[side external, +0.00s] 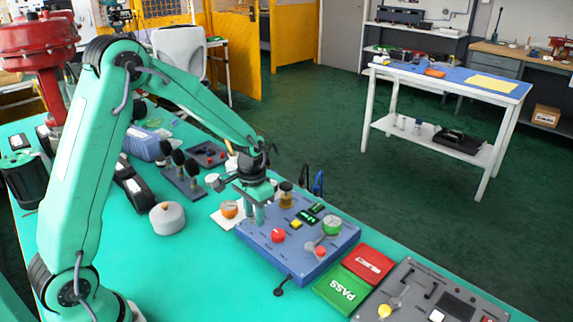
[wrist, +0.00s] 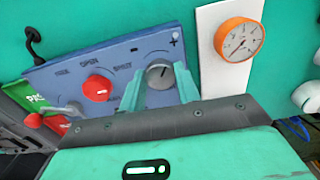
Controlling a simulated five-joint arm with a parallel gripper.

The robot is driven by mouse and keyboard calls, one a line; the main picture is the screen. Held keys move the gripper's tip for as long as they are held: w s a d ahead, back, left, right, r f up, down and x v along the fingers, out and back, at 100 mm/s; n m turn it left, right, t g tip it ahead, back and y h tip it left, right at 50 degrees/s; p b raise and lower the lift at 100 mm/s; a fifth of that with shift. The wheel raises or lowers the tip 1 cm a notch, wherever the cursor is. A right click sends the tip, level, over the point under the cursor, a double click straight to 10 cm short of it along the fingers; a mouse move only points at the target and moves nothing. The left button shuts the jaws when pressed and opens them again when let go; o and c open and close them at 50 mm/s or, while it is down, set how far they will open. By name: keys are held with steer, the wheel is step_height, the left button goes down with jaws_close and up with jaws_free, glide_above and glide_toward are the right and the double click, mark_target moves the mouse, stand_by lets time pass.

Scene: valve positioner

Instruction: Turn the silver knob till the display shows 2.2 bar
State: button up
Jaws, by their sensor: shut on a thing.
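The silver knob (wrist: 159,75) sits on the blue panel box (wrist: 62,85), between minus and plus marks, with a dark pointer line on its face. My gripper (wrist: 158,82) has its two green fingers on either side of the knob and is shut on it. In the side view my gripper (side external: 257,212) comes down at the box's left part, and the fingers hide the knob. The green-lit display (side external: 306,216) is on the box (side external: 262,240); its digits are too small to read for sure. The display is out of the wrist view.
A red knob (wrist: 97,88) is close beside my fingers. An orange-rimmed gauge (wrist: 239,39) stands on a white plate (wrist: 212,75) on the other side. A yellow button (side external: 296,224) and green dial (side external: 331,225) share the box. Red (side external: 367,264) and green (side external: 342,289) cards lie beside it.

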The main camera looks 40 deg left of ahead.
mark_target(254, 216)
stand_by(0.4)
steer(key=o, duration=1)
steer(key=shift+r, duration=0.1)
steer(key=shift+r, duration=3.8)
steer(key=shift+r, duration=0.1)
